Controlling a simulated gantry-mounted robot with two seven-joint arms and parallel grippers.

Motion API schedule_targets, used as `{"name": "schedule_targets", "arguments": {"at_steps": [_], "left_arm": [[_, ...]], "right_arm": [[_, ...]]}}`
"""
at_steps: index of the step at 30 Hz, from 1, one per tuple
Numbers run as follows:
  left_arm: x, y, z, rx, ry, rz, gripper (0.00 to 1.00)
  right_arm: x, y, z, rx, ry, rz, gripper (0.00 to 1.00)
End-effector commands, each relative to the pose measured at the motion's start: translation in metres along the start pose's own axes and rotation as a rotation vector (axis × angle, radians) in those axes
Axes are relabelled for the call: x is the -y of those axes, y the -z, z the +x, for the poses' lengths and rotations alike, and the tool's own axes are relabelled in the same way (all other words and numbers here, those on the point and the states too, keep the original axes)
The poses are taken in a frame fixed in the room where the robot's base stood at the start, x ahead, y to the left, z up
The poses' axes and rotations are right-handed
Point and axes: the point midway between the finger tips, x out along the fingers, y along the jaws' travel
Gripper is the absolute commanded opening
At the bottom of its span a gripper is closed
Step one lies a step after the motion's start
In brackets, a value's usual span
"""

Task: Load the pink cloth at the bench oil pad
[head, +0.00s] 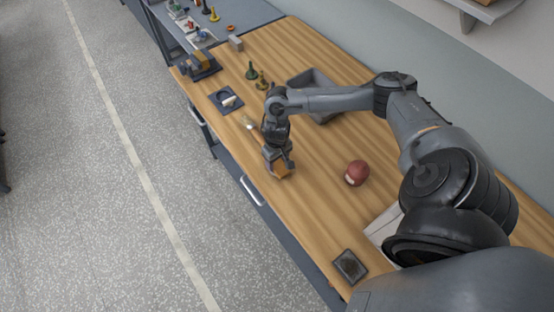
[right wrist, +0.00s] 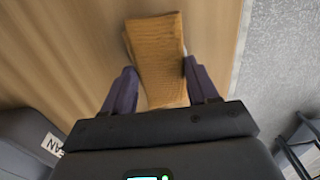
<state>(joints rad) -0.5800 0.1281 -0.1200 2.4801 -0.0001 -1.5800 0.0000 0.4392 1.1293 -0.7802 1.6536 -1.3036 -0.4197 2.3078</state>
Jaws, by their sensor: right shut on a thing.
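My right gripper (head: 277,152) is shut on a mustard-brown folded cloth (right wrist: 158,60) and holds it over the near-left edge of the wooden bench. In the right wrist view the cloth sits between the two purple fingers of the gripper (right wrist: 163,90) and looks ribbed. I see no clearly pink cloth. A dark square pad in a shallow frame (head: 350,266) lies near the front edge of the bench and may be the oil pad. My left gripper is not in view.
A reddish ball (head: 357,172) lies mid-bench. A grey bin (head: 308,76) and olive bobbin-like pieces (head: 252,72) stand farther back. A dark tray (head: 236,105) holds a white piece. A pale box (head: 384,226) is partly behind my arm. The wood between ball and pad is clear.

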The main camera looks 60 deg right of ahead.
Motion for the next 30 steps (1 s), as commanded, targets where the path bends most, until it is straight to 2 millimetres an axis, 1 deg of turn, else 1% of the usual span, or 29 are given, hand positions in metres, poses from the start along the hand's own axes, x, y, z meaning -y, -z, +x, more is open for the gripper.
{"name": "schedule_targets", "arguments": {"at_steps": [30], "left_arm": [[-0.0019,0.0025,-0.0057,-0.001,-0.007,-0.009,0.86]], "right_arm": [[-0.0009,-0.001,0.0026,0.002,-0.003,0.001,0.34]]}}
